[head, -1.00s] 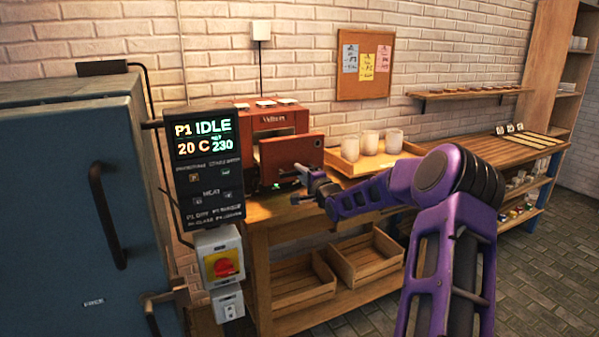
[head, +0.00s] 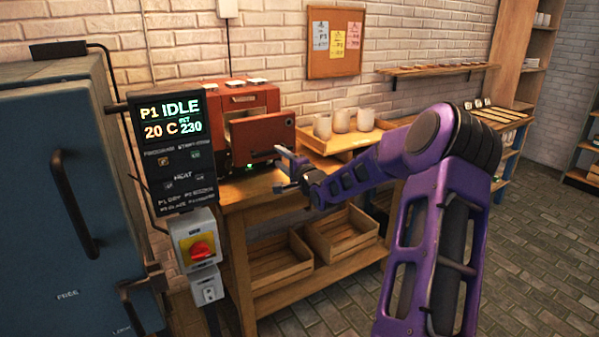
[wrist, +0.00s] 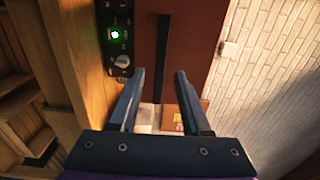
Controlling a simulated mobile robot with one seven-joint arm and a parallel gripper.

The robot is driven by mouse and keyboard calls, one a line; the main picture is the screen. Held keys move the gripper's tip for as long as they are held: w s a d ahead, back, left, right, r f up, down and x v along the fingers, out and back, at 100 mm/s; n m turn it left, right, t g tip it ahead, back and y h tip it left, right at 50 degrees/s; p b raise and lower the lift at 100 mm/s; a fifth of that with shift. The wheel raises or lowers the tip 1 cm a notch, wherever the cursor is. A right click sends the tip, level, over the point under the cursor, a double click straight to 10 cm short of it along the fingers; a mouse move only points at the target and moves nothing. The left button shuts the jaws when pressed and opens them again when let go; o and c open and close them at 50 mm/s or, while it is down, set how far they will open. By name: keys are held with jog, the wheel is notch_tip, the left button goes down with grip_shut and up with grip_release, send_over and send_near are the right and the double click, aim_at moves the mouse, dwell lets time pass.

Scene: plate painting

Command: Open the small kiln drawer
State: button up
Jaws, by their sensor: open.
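The small red kiln (head: 215,97) stands on a wooden bench. Its red front panel (head: 262,128) has a dark gap above it. I cannot tell how far it stands out from the body. My gripper (head: 281,162) is just in front of this panel, at its lower part. In the wrist view my gripper (wrist: 160,78) is open and empty, its fingers to either side of a long black bar (wrist: 164,60) on the red face. I cannot tell whether the fingers reach around the bar. A green light (wrist: 115,35) and a knob show beside it.
A wooden tray (head: 350,143) with white cups stands right of the kiln. A control box (head: 178,150) and a large blue kiln (head: 45,220) are at left. Crates (head: 268,262) lie on the shelf below. The floor at right is clear.

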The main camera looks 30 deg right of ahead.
jog(key=s+p, duration=0.1)
jog(key=s, duration=1.1)
jog(key=shift+d, duration=0.2)
